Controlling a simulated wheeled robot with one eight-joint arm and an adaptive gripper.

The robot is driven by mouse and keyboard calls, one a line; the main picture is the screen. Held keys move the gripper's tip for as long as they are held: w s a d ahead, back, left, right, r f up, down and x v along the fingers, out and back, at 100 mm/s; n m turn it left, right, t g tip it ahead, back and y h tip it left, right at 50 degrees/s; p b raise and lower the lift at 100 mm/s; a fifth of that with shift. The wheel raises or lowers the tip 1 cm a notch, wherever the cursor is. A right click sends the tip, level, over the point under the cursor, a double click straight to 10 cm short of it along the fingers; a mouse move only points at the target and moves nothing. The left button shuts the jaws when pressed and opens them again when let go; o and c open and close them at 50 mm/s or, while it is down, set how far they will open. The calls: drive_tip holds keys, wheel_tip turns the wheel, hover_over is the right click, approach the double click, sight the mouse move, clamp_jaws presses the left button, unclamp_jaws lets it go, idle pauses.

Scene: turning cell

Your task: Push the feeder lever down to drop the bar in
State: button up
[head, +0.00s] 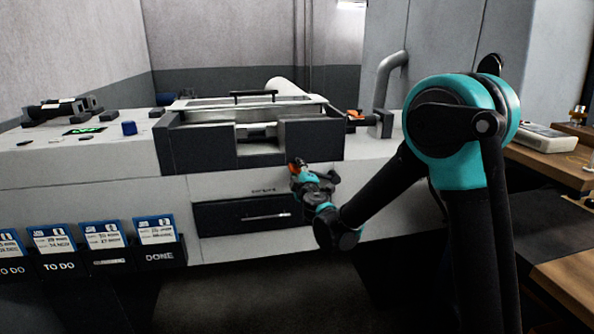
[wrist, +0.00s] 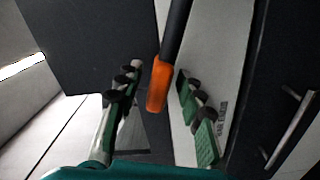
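The feeder lever is a black rod with an orange grip (wrist: 158,85) at its end, seen in the middle of the wrist view. My gripper (wrist: 158,115) is open, with one green-padded finger on each side of the orange grip. A gap shows to the left finger; the right finger is closer, and I cannot tell whether it touches. In the head view my gripper (head: 303,175) is in front of the machine's dark front box (head: 312,142), above the drawer. A small orange patch shows at its tip, probably the grip. I cannot make out the bar.
A dark drawer (head: 245,217) with a bar handle is below the gripper. Card holders marked TO DO and DONE (head: 158,257) hang at the left. A wooden table (head: 560,160) stands at the right.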

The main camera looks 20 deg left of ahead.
drive_tip(key=shift+w+a, duration=0.2)
drive_tip(key=shift+w, duration=0.2)
clamp_jaws()
